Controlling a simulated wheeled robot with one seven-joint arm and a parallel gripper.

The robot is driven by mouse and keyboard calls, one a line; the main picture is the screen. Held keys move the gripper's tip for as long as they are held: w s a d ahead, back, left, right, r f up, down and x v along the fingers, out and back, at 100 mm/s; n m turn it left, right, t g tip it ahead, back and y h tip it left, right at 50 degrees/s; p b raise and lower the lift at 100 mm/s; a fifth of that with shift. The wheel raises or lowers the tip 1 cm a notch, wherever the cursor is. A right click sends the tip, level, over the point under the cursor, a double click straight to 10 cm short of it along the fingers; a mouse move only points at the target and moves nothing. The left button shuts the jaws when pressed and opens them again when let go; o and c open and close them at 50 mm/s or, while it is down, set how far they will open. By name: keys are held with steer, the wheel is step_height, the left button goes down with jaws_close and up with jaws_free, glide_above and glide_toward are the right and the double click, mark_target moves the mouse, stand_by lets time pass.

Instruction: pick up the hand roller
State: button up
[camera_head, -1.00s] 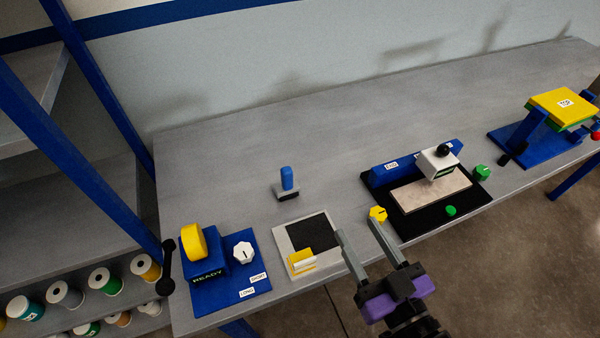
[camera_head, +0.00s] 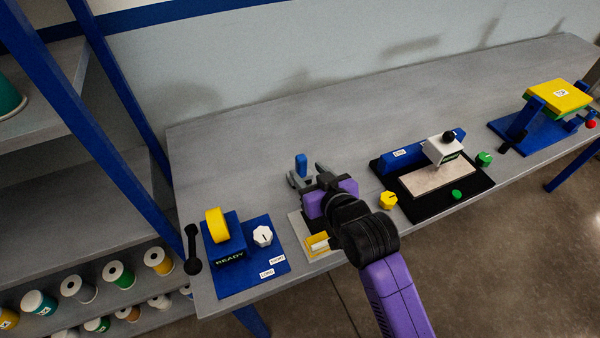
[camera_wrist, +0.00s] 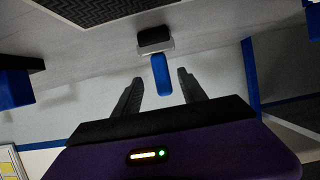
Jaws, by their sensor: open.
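The hand roller (camera_head: 301,160) stands on the grey bench with its blue handle up. Its lower part is mostly hidden by my gripper in the head view. In the wrist view the roller (camera_wrist: 161,70) shows its blue handle, a pale frame and a black roller part. My gripper (camera_head: 305,172) is open right by it, one finger to each side of the handle. In the wrist view, my gripper's fingertips (camera_wrist: 160,78) flank the handle's end with gaps on both sides. Neither finger touches the handle.
A grey tray with a yellow corner piece (camera_head: 317,243) lies under my arm, partly hidden. A blue READY station (camera_head: 230,255) with a yellow roll is left. A black mat (camera_head: 470,195) with a white-headed device and a yellow knob (camera_head: 388,200) are right. The bench behind is clear.

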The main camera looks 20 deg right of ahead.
mark_target(303, 169)
steer(key=shift+p+x, duration=0.45)
steer(key=shift+x, duration=2.05)
steer(key=shift+a, duration=0.1)
jaws_close()
